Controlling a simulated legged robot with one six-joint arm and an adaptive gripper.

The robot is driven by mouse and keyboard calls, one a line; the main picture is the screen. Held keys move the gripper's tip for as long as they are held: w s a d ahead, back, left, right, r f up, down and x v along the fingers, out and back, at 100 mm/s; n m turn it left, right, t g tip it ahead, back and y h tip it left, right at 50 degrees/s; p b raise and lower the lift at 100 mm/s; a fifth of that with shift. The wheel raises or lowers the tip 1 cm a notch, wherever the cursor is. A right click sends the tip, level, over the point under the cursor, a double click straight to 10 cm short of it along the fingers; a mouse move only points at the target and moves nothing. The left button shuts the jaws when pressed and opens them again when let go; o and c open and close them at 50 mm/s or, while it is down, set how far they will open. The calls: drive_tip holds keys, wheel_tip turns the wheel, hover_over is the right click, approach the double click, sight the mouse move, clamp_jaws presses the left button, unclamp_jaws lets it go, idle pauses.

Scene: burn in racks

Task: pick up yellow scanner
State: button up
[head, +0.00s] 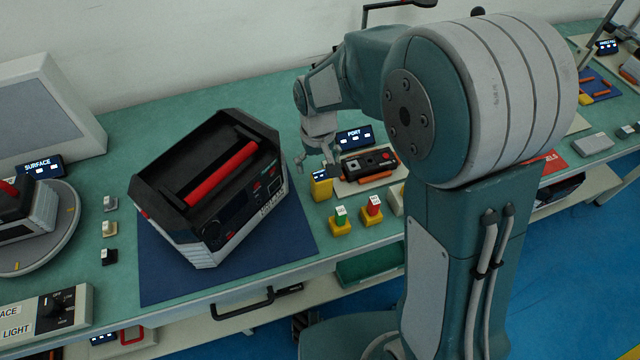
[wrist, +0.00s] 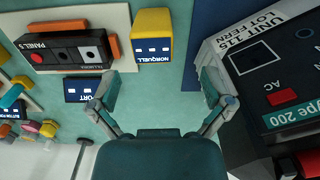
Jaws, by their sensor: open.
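The yellow scanner (head: 321,188) stands on the green bench, a small yellow block with a dark lit display on top. It also shows in the wrist view (wrist: 152,42) at top centre, its display reading NORQUELL. My gripper (head: 318,162) is open and empty, just behind and above the scanner in the head view. In the wrist view my gripper (wrist: 160,88) has its fingers spread wide, with bare bench between them. The scanner lies beyond the fingertips and I see no contact.
A large black and grey unit (head: 190,225) with a red handle stands left of the scanner on a blue mat (head: 290,245). A black panel device (head: 355,163) on a pale tray and a PORT display (head: 354,137) are to the right. Green (head: 341,217) and red (head: 372,207) capped pieces stand in front.

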sight(321, 175)
drive_tip(key=f, duration=0.2)
drive_tip(key=d+f, duration=0.1)
drive_tip(key=f, duration=0.1)
drive_tip(key=shift+w, duration=0.15)
drive_tip(key=shift+a+f, duration=0.1)
drive_tip(key=shift+f, duration=0.35)
drive_tip(key=c, duration=1.3)
